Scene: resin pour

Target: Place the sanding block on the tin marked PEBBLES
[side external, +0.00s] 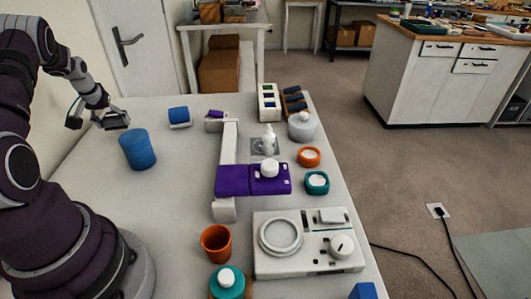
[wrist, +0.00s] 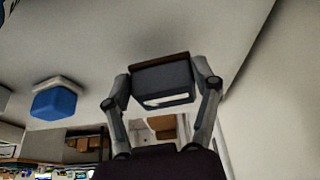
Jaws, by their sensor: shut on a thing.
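My gripper (wrist: 160,92) is shut on the sanding block (wrist: 162,80), a dark grey block with a brown face and a white patch. In the side external view my gripper (side external: 114,120) is at the far left of the table, above and behind a blue cylinder (side external: 138,150); the block looks small and dark there. I cannot read the word PEBBLES on any container, so I cannot tell which is that tin. Round containers include an orange one (side external: 309,157), a teal one (side external: 317,183) and a translucent lidded one (side external: 302,126).
A blue item on a white base (side external: 179,117) stands right of my gripper; it also shows in the wrist view (wrist: 54,103). A purple and white fixture (side external: 232,180) fills mid-table. A white device (side external: 308,245), orange cup (side external: 216,243) and teal jar (side external: 227,284) stand at the front.

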